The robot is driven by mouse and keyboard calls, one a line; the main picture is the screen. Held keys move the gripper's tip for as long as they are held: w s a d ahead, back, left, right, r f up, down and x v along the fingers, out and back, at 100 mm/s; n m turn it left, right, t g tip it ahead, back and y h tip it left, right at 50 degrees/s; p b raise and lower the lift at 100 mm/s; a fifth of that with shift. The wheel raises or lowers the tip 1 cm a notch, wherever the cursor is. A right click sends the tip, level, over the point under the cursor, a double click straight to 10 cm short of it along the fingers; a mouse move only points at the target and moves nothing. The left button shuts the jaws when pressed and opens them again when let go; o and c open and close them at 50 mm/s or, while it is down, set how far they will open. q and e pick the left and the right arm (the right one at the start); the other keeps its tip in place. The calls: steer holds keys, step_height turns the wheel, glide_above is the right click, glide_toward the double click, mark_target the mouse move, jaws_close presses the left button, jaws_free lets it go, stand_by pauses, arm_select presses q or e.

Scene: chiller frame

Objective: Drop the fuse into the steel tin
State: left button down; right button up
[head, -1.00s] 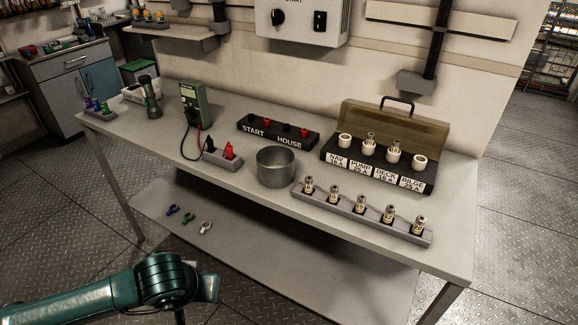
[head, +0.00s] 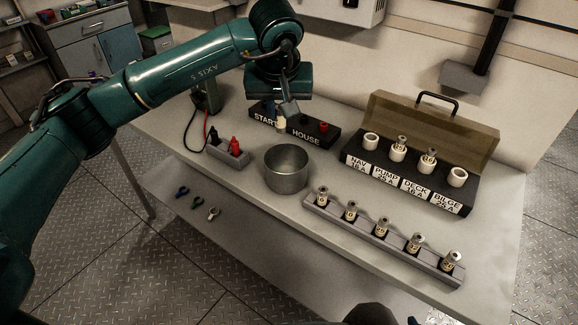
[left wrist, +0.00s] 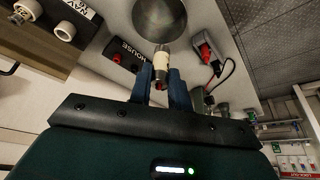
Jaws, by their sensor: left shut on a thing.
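My left gripper (head: 284,108) is shut on a pale fuse (left wrist: 162,66) with metal ends. In the head view the fuse (head: 281,125) shows small below the fingers, in front of the START/HOUSE block. The steel tin (head: 286,168) is an open, round grey pot standing upright on the bench. It looks empty, though not all of its floor shows. The gripper and fuse are above and behind the tin, apart from it. The tin (left wrist: 160,17) also shows beyond the fuse in the left wrist view. My right gripper is not in view.
A rack of several fuses (head: 381,236) stands right of the tin. Behind it is the labelled fuse box (head: 408,183) with its lid raised. The START/HOUSE block (head: 306,138) is behind the tin. A holder with red and black plugs (head: 229,156) is to the left.

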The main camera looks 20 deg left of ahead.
mark_target(280, 132)
arm_select(q)
steer(key=shift+s+f+b, duration=0.1)
steer(key=shift+f+b, duration=0.35)
steer(key=shift+f, duration=0.4)
step_height(280, 132, down, 3)
steer(key=shift+b, duration=0.8)
steer(key=shift+f, duration=0.55)
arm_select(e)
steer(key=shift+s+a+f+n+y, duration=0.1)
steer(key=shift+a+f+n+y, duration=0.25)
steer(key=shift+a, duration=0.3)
arm_select(q)
steer(key=c, duration=1.5)
jaws_free()
steer(key=shift+o, duration=1.3)
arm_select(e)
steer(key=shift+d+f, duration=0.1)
arm_select(q)
steer(key=shift+r, duration=0.1)
steer(key=b+v, duration=0.1)
steer(key=v, duration=1.2)
steer(key=shift+b, duration=0.35)
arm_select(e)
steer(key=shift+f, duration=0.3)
